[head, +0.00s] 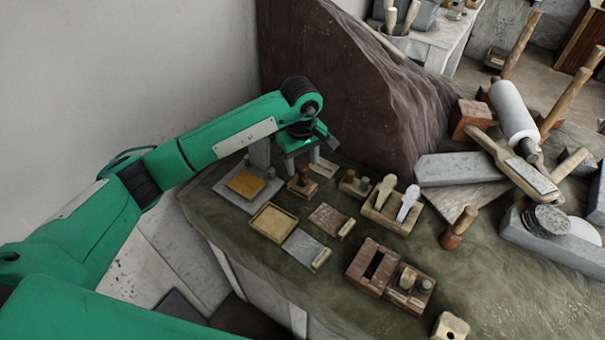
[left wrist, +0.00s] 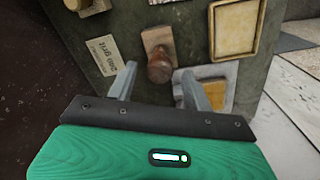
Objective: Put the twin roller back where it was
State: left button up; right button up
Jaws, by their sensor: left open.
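My left gripper (head: 303,163) is open and empty. It points down at the back left of the covered bench, above a small wooden block with a round knob (head: 302,186). In the left wrist view the block's dark knob (left wrist: 160,67) shows between the two fingertips (left wrist: 157,76), with no visible grip on it. A large pale roller (head: 514,110) lies at the right among stone slabs and wooden tools, far from the gripper. I cannot tell for sure which thing is the twin roller. My right gripper is not in view.
A tan square in a grey tray (head: 262,199), a wooden-framed tile (head: 273,222) and flat plates stand close to the gripper. A wooden rack with two pale tools (head: 392,208) is to the right. A large dark rock (head: 345,85) rises behind.

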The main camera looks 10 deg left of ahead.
pick_arm(q)
notch_tip(320, 180, up, 6)
jog(key=shift+f+b, duration=0.1)
jog(key=shift+b, duration=0.85)
jog(key=shift+r, duration=0.85)
